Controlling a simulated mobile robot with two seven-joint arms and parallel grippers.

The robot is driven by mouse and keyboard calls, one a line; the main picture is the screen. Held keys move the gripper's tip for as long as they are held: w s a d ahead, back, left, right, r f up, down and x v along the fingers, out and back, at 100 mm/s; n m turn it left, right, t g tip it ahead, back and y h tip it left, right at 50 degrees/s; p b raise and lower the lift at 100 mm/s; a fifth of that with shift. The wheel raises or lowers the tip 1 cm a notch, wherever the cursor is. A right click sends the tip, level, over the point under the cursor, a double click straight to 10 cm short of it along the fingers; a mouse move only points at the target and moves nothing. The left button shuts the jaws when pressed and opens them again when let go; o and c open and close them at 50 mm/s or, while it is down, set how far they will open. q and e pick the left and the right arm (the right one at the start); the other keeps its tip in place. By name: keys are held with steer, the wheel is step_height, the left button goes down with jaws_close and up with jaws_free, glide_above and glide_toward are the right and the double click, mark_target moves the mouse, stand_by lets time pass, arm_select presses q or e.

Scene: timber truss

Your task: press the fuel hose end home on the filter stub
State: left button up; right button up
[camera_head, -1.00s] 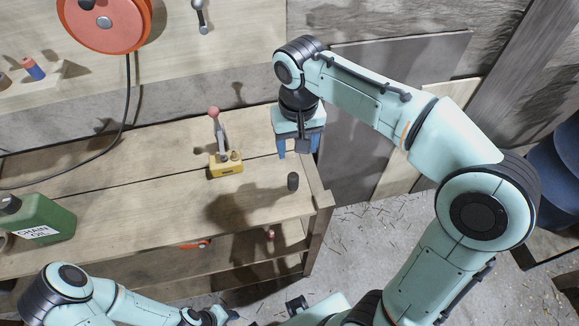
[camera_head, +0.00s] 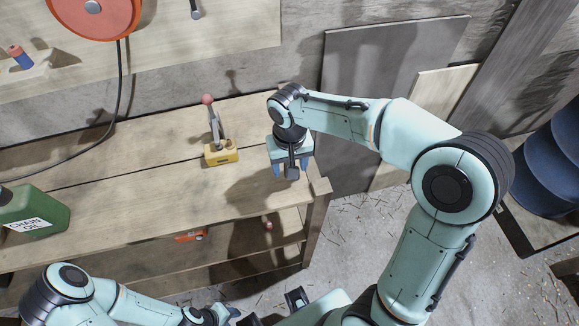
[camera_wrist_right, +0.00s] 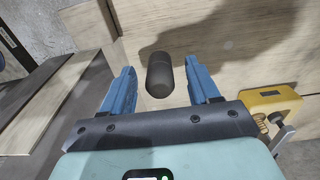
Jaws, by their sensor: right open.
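A short dark cylinder (camera_wrist_right: 159,75) with a rounded end shows in the right wrist view over the pale bench top. I cannot tell if it is the hose end or the stub. My right gripper (camera_wrist_right: 161,82) is open, one blue finger on each side of it, with gaps visible. In the head view my right gripper (camera_head: 290,175) is low over the bench's right end and hides the cylinder. A yellow block with a red-knobbed lever (camera_head: 221,153) stands left of it. My left gripper (camera_head: 222,313) is at the bottom edge, its jaws unclear.
The wooden bench (camera_head: 150,205) has clear planks between the yellow block and a green chain oil bottle (camera_head: 35,215). An orange item (camera_head: 191,236) lies on the shelf below. A red reel (camera_head: 95,12) hangs above with its dark cable.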

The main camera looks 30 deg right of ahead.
jaws_close()
arm_select(q)
steer(key=w+r+p, duration=0.1)
steer(key=r, duration=0.1)
steer(key=w+r+p, duration=0.2)
steer(key=shift+w+r+p, duration=0.2)
steer(key=shift+r+p, duration=0.1)
arm_select(e)
step_height(320, 180, up, 20)
steer(key=c, duration=1.1)
jaws_free()
jaws_close()
